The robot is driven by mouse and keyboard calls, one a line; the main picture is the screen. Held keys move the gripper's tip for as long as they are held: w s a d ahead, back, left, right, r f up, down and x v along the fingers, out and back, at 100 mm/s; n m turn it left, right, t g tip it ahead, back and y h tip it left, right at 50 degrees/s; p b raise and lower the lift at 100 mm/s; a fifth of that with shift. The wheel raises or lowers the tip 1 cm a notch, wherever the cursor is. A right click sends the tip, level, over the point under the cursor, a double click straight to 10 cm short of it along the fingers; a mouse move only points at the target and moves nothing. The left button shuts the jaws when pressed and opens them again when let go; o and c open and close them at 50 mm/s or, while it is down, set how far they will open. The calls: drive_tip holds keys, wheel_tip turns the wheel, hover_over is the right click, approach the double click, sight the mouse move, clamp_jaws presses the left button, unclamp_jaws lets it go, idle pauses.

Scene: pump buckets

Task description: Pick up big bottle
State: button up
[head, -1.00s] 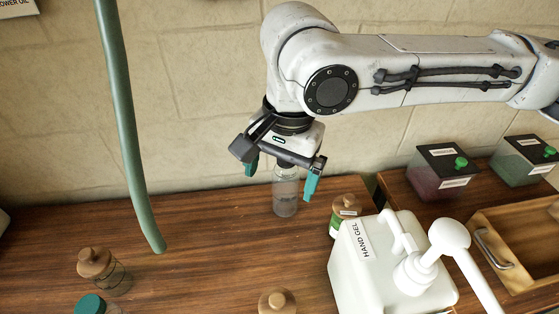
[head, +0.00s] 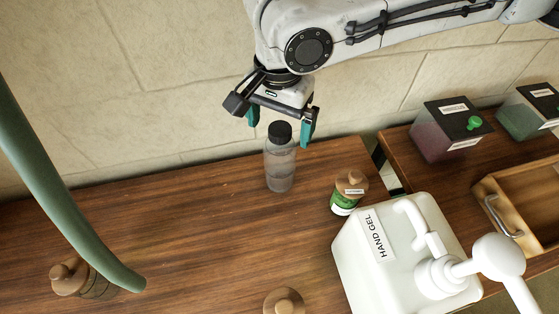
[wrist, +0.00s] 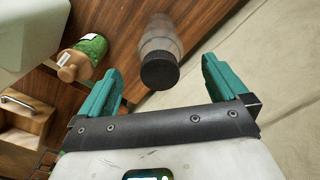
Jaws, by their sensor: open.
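The big bottle (head: 280,165) is clear with a dark cap and stands upright on the wooden table near the wall. My gripper (head: 279,129) is open and empty above the bottle, its teal fingers pointing down. In the head view the cap shows between the fingertips or just below them. In the wrist view the bottle (wrist: 159,38) shows between and beyond the two open fingers (wrist: 165,78), with its dark cap nearest me. No contact between fingers and bottle shows.
A smaller green bottle with a brown cap (head: 348,192) stands right of the big bottle. A white hand gel dispenser (head: 375,262) is at front right. Brown-capped bottles stand at the front (head: 284,302) and left (head: 75,277). A green hose (head: 50,190) hangs at left. Boxes stand right.

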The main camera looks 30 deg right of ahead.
sight(279, 142)
wheel_tip(279, 142, down, 5)
drive_tip(key=shift+f, duration=0.1)
idle(0.3)
drive_tip(key=c, duration=1.4)
